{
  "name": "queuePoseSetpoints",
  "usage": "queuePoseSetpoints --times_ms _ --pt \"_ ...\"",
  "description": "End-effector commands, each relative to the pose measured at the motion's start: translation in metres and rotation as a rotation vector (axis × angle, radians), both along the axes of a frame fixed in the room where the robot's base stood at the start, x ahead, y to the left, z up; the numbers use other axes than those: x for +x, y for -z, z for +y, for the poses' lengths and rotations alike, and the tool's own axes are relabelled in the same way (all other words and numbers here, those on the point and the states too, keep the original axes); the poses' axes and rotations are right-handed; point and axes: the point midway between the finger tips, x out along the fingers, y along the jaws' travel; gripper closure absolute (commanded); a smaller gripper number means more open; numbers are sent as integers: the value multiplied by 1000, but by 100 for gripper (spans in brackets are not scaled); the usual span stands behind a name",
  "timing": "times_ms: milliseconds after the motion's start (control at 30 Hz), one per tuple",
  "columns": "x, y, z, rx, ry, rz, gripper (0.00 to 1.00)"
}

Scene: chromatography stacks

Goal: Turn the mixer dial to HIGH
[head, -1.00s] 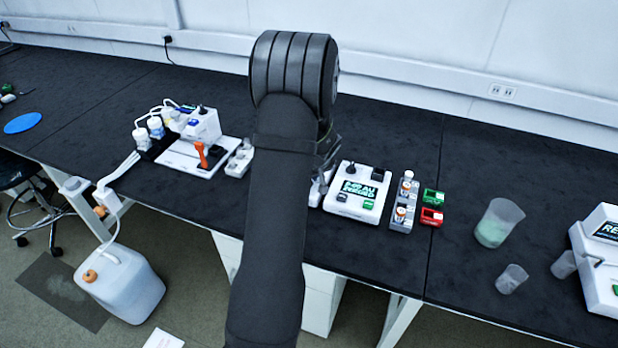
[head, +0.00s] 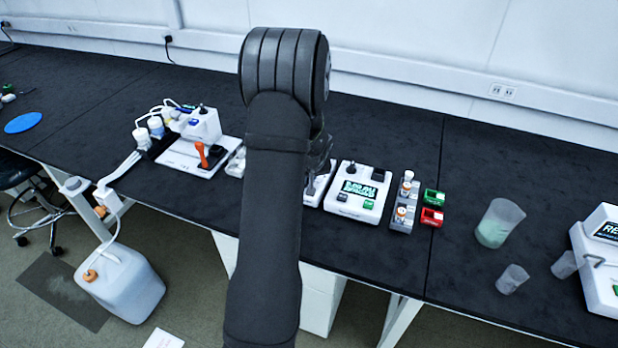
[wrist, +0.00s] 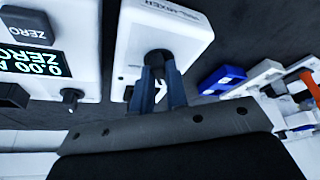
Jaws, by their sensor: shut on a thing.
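The white mixer box (wrist: 178,30), with "MIXER" lettering on its end, fills the upper middle of the wrist view. Its dark round dial (wrist: 157,58) sits on the face towards me. My gripper (wrist: 159,74) has its two blue-grey fingers closed around the dial. The fingers cover part of the dial, and I cannot read its setting. In the head view my arm hides the gripper and the dial, and only a strip of the mixer (head: 318,190) shows to the right of the arm.
A white detector with a green display (head: 362,190) stands just right of the mixer; it also shows in the wrist view (wrist: 85,20). A grey vial rack (head: 404,215) is further right. The pump unit with an orange lever (head: 201,153) stands left of my arm.

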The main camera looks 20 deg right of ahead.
Motion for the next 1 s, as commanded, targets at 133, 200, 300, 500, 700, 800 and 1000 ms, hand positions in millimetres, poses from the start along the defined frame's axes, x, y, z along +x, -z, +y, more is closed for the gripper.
queuePoseSetpoints --times_ms 133,200,300,500,700,800,1000 --pt "0 0 2 -1 101 0 100" --pt "0 0 3 -1 149 1 100" --pt "1 0 4 -1 218 1 100" --pt "2 0 5 -2 357 1 100" --pt "3 0 6 -2 497 2 100" --pt "3 0 7 -3 566 3 100" --pt "5 0 8 -2 712 0 100"
